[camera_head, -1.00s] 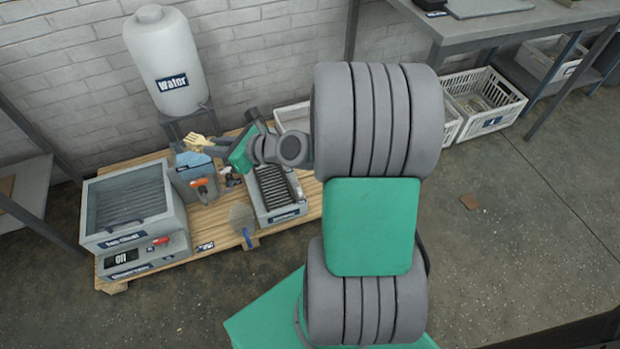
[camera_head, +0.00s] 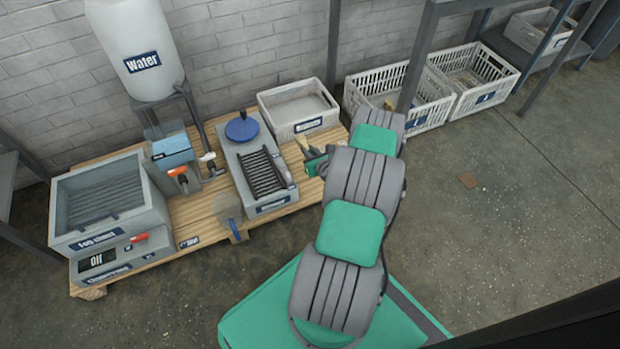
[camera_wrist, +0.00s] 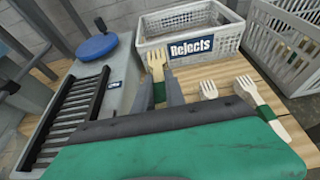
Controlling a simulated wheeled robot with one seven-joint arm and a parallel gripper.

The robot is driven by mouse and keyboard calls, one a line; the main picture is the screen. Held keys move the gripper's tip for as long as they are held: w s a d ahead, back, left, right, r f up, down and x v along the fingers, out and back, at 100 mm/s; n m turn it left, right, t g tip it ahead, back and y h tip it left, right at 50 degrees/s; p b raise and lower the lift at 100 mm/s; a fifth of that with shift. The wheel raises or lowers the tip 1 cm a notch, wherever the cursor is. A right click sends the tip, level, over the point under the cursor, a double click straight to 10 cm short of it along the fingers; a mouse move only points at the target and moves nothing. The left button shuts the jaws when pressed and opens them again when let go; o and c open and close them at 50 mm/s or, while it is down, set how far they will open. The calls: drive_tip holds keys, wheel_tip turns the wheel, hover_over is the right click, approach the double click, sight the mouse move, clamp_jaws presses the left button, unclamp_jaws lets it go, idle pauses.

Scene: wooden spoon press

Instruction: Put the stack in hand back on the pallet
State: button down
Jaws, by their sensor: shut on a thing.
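My gripper (camera_wrist: 160,98) is shut on a wooden fork stack (camera_wrist: 156,66), whose tines point away from me. The green piece around its handle shows between the fingers; how many forks are in it I cannot tell. In the head view my gripper (camera_head: 311,160) is over the right end of the wooden pallet (camera_head: 200,212), with the stack partly hidden. Two paler forks (camera_wrist: 208,89) (camera_wrist: 247,88) show right of the held stack in the wrist view, over the pallet boards. Whether the held stack touches the boards I cannot tell.
The white Rejects crate (camera_wrist: 190,32) stands just beyond the gripper. A grey press with dark slats (camera_head: 262,172) and a blue round knob (camera_head: 242,127) is to the left. White baskets (camera_head: 425,105) stand on the floor at the right. A table leg (camera_head: 412,70) rises nearby.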

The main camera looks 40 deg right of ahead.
drive_tip(key=f+b, duration=0.1)
drive_tip(key=f, duration=0.1)
drive_tip(key=f+b, duration=0.1)
drive_tip(key=f, duration=0.2)
drive_tip(key=f+b, duration=0.1)
drive_tip(key=f, duration=0.1)
drive_tip(key=shift+s+d+f, duration=0.15)
drive_tip(key=shift+s+d, duration=0.05)
drive_tip(key=shift+s, duration=0.1)
wheel_tip(320, 180, down, 4)
drive_tip(key=shift+f+b, duration=0.1)
drive_tip(key=shift+b, duration=1.15)
drive_tip(key=shift+r, duration=0.2)
drive_tip(key=c, duration=1.8)
unclamp_jaws()
drive_tip(key=shift+f, duration=0.2)
drive_tip(key=shift+c, duration=0.2)
drive_tip(key=o, duration=0.5)
drive_tip(key=shift+c, duration=0.2)
